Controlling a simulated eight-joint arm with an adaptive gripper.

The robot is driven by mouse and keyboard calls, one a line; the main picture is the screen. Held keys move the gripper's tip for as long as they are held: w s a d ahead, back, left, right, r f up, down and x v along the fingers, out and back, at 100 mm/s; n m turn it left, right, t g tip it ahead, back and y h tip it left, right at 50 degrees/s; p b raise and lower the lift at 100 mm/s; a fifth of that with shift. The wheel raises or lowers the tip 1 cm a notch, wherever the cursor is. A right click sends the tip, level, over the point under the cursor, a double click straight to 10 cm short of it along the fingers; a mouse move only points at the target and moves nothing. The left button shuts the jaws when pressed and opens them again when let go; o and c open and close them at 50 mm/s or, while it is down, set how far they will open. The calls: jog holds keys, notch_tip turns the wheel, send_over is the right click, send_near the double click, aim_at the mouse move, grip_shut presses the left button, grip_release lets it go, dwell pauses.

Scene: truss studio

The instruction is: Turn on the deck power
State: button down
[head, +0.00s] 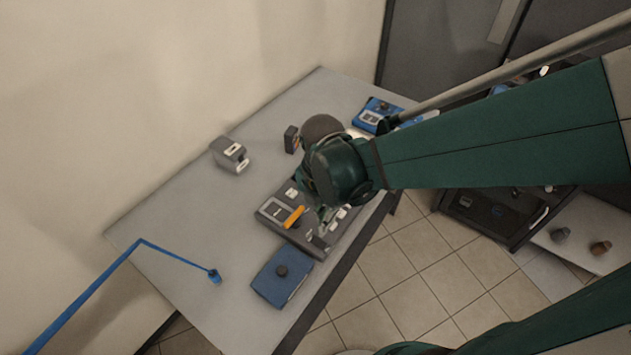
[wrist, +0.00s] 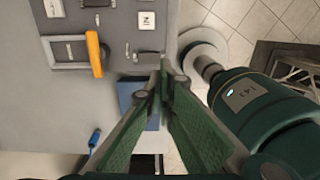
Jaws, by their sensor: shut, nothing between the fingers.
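The deck is a dark grey panel (head: 268,212) lying on the grey table, partly hidden under my arm. It carries white labels, small switches and an orange lever (head: 294,217). My gripper (head: 322,228) is over the panel's near right part, right of the orange lever. In the wrist view its fingertips (wrist: 164,72) meet, with nothing between them, near a small dark switch (wrist: 147,55) below a white label. I cannot tell whether they touch the panel.
A blue box (head: 270,291) with a dark knob lies just in front of the panel. A grey device (head: 230,153), a small black box (head: 291,139) and a blue device (head: 369,118) stand farther back. A thin blue arm (head: 90,290) reaches over the table's left side.

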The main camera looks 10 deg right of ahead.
jog(key=shift+s+d+r, duration=0.1)
jog(key=shift+r, duration=0.95)
jog(key=shift+s+d+r, duration=0.1)
jog(key=shift+r, duration=0.95)
jog(key=d+r+m+t+b, duration=0.2)
jog(key=d+r+m+t, duration=0.1)
jog(key=m, duration=1)
jog(key=s+d+r+m+t+b, duration=0.1)
jog(key=d+r+m+t+b, duration=0.2)
jog(key=d+m, duration=0.5)
notch_tip(320, 180, up, 2)
jog(key=m+t, duration=0.1)
jog(key=m, duration=0.5)
jog(key=shift+t, duration=0.3)
